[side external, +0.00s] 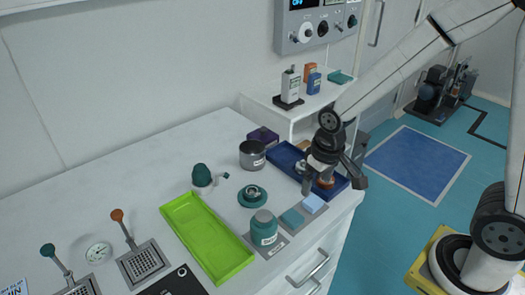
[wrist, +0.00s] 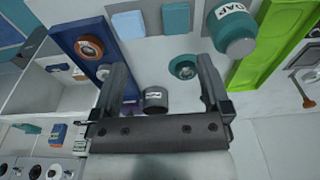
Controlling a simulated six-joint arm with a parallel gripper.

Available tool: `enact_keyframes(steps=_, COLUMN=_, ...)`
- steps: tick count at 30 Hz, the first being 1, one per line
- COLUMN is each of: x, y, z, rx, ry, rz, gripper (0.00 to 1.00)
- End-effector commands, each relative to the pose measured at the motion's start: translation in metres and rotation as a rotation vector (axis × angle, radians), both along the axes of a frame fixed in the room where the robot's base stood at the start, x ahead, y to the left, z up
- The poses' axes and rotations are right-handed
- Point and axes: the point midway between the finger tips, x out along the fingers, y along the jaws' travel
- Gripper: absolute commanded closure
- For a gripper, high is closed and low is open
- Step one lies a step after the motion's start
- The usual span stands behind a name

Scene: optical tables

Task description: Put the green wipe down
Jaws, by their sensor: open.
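The green wipe (side external: 292,218) is a flat teal square lying on a grey pad near the front edge of the white bench, beside a light blue wipe (side external: 313,203). In the wrist view the green wipe (wrist: 177,18) is at the top, beyond my fingertips, with the light blue wipe (wrist: 129,23) to its left. My gripper (side external: 333,187) is open above the blue tray, behind and to the right of the wipes. In the wrist view my gripper (wrist: 163,68) has nothing between its fingers. It touches neither wipe.
The blue tray (side external: 285,155) holds small round parts. A labelled teal jar (side external: 264,230), a teal dish (side external: 252,196), a grey tin (side external: 252,155) and a bright green tray (side external: 210,240) stand nearby. Another teal folded item (side external: 341,77) lies on the shelf unit behind.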

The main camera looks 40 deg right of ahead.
Motion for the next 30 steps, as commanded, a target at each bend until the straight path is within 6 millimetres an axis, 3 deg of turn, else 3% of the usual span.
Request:
enact_keyframes(steps=3, x=-0.021, y=-0.011, z=0.005, rx=-0.001, ry=-0.049, rz=-0.002, gripper=0.02)
enact_keyframes(steps=10, x=-0.047, y=-0.022, z=0.007, rx=-0.006, ry=-0.113, rz=-0.002, gripper=0.02)
enact_keyframes(steps=30, x=-0.050, y=-0.023, z=0.007, rx=-0.007, ry=-0.120, rz=-0.001, gripper=0.02)
